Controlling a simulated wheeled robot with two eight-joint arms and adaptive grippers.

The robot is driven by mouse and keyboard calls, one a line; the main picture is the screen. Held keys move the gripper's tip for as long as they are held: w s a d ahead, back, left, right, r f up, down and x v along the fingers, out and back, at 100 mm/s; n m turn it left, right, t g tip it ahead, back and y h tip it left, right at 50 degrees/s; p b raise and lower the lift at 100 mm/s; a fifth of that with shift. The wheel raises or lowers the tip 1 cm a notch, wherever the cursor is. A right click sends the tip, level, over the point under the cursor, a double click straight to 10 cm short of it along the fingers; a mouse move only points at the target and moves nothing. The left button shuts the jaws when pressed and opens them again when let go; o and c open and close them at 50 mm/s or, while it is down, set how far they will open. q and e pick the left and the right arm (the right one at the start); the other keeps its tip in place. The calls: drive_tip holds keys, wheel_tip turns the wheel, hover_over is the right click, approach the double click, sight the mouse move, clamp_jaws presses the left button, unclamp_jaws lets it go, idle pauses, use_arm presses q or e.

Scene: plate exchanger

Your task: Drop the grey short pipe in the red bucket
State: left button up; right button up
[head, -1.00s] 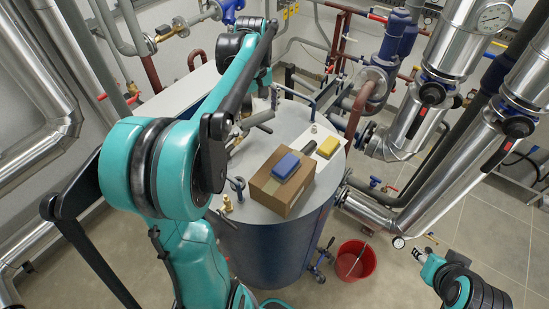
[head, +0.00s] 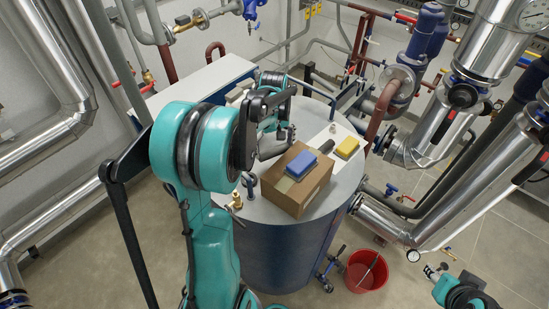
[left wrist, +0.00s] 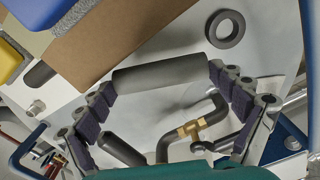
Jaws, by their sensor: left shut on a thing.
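The grey short pipe (left wrist: 160,73) lies lengthwise between the two fingertips of my left gripper (left wrist: 160,76) in the left wrist view, one end against each finger. In the head view my left gripper (head: 282,140) is over the tank top, just left of the cardboard box; the pipe is hard to make out there. The red bucket (head: 356,273) stands on the floor, right of the tank, with a thin stick-like thing in it. My right gripper (head: 434,270) is at the lower right, right of the bucket, too small to tell its opening.
The cardboard box (head: 296,196) carries a blue sponge (head: 297,164). A yellow sponge (head: 347,147) is beside it on the tank top. A grey ring (left wrist: 209,27) and brass-fitted bent pipe (left wrist: 187,130) show in the left wrist view. Large silver pipes (head: 440,215) rise right.

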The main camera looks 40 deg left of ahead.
use_arm(q)
drive_tip(key=shift+f, duration=2.9)
drive_tip(key=shift+f, duration=0.15)
drive_tip(key=o, duration=1.4)
